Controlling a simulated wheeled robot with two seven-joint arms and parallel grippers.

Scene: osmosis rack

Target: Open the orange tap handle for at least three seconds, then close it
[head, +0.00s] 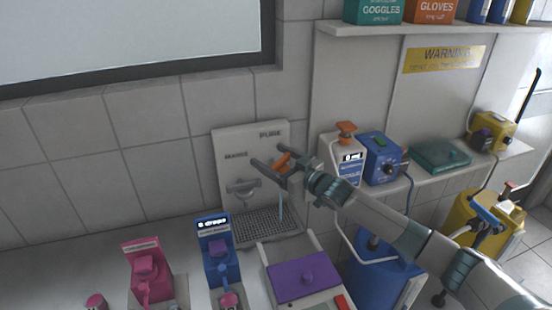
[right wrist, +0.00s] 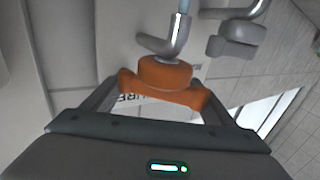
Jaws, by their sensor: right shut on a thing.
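The orange tap handle (head: 283,161) is on the right side of a white wall panel (head: 228,148), under the label PURE. My right gripper (head: 272,158) is at the handle, one finger on each side, shut on it. In the right wrist view the orange handle (right wrist: 165,76) sits between the fingers, its lever ends reaching toward both. The grey metal spout (right wrist: 176,38) bends away beyond it. A pale blue stream of water (head: 280,206) runs down below the tap in the head view. My left gripper is not in view.
A grey tap (head: 241,188) is at the panel's left, above a drain grid (head: 262,224). A blue dispenser (head: 214,250), a pink dispenser (head: 147,268) and a purple-topped box (head: 302,281) stand in front. An orange-capped bottle (head: 346,153) and a blue device (head: 383,158) are at right.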

